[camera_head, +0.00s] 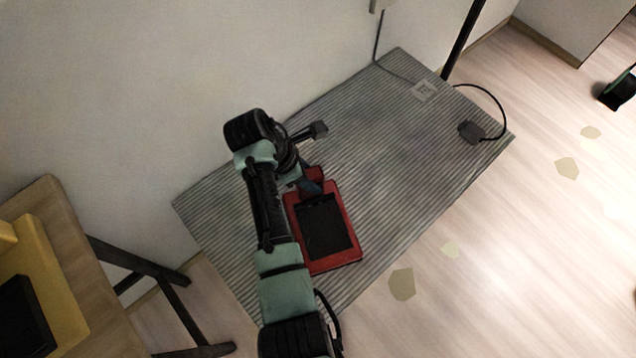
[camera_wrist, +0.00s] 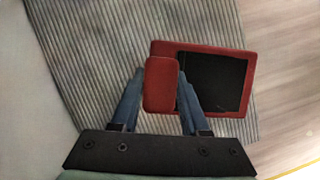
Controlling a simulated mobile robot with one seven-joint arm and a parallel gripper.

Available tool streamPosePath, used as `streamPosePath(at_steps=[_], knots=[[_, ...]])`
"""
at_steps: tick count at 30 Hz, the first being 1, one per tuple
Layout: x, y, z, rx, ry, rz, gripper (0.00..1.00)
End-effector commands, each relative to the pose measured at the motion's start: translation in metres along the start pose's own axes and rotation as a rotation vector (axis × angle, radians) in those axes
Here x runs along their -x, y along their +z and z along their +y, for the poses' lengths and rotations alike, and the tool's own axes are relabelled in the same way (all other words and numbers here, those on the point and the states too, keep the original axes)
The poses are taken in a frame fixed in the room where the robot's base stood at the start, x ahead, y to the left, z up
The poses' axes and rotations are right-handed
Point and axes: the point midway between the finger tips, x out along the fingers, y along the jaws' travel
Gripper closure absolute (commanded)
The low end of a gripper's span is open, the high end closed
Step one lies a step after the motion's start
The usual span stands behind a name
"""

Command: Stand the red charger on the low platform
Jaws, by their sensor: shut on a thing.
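The red charger (camera_head: 326,226), a red body with a black panel on its face, is over the near part of the striped low platform (camera_head: 400,135). In the wrist view the charger (camera_wrist: 212,82) has a raised red block at its left side, between the fingers. My gripper (camera_wrist: 160,82) is shut on that block; the head view shows my gripper (camera_head: 309,184) at the charger's upper end. The black panel faces up toward both cameras. I cannot tell whether the charger's underside touches the platform. The wrist view also shows the ribbed platform (camera_wrist: 85,50) below.
A wooden table (camera_head: 55,215) with a yellow object (camera_head: 55,285) stands left. The platform's middle is clear.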

Motion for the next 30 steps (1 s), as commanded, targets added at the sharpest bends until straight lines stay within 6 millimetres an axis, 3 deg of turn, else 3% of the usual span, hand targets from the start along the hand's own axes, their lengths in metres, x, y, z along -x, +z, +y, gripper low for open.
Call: streamPosePath(at_steps=[8, 15, 27, 28, 30], knots=[[-0.018, -0.007, 0.001, -0.002, 0.003, -0.003, 1.00], [-0.046, -0.019, 0.002, -0.002, 0.003, -0.003, 1.00], [-0.049, -0.020, 0.002, -0.002, 0.003, -0.003, 1.00], [-0.051, -0.021, 0.000, -0.002, 0.000, -0.001, 0.52], [-0.051, -0.021, 0.000, -0.002, 0.000, 0.000, 0.39]])
